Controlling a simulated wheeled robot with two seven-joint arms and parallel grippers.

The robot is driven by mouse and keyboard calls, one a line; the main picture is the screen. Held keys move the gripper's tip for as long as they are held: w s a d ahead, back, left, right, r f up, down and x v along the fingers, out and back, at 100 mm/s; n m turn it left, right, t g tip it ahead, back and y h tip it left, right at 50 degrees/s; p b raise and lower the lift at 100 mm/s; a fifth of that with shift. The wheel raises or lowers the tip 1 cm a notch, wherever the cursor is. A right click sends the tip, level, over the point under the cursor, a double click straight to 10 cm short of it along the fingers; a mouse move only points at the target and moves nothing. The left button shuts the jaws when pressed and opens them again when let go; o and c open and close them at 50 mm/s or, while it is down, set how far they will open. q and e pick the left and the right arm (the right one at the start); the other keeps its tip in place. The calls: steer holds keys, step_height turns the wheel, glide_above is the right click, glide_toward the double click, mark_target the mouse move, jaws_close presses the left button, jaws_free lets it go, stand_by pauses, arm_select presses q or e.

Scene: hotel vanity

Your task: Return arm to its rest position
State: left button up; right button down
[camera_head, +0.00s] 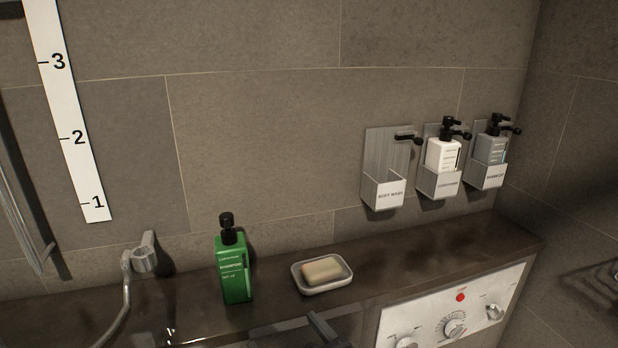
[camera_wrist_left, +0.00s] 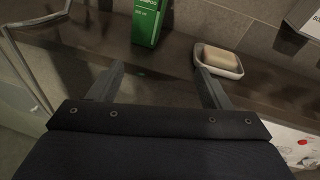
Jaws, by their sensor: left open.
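My left gripper (camera_wrist_left: 158,78) is open and empty, its two fingers spread apart in the left wrist view. In the head view its dark fingers (camera_head: 288,324) just show at the bottom edge, in front of the ledge, and the rest of the arm is out of frame. A green bottle (camera_head: 234,266) with a black pump stands upright on the ledge, beyond the fingers and apart from them. It also shows in the left wrist view (camera_wrist_left: 150,22), its top cut off. My right gripper is in neither view.
A soap dish (camera_head: 322,286) with a bar of soap (camera_head: 327,270) sits on the dark ledge (camera_head: 420,254). The left wall holder (camera_head: 384,165) is empty; two others hold a white bottle (camera_head: 442,155) and a grey bottle (camera_head: 490,150). A control panel (camera_head: 455,315) is below.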

arm_select(q)
steer(key=s+a+f+n+g+h, duration=0.2)
steer(key=a+f+n+g, duration=0.75)
steer(key=a, duration=0.55)
steer(key=s+a+f+n+h, duration=0.1)
steer(key=s+f+n+h, duration=0.1)
steer(key=n, duration=0.8)
steer(key=s+a+f+n+t+h, duration=0.1)
steer(key=s+n+h, duration=0.4)
steer(key=n, duration=0.6)
steer(key=shift+s+a+f+h, duration=0.15)
steer(key=shift+a+f+h, duration=0.25)
steer(key=shift+h, duration=0.3)
steer(key=shift+n+t, duration=0.25)
steer(key=shift+r, duration=0.45)
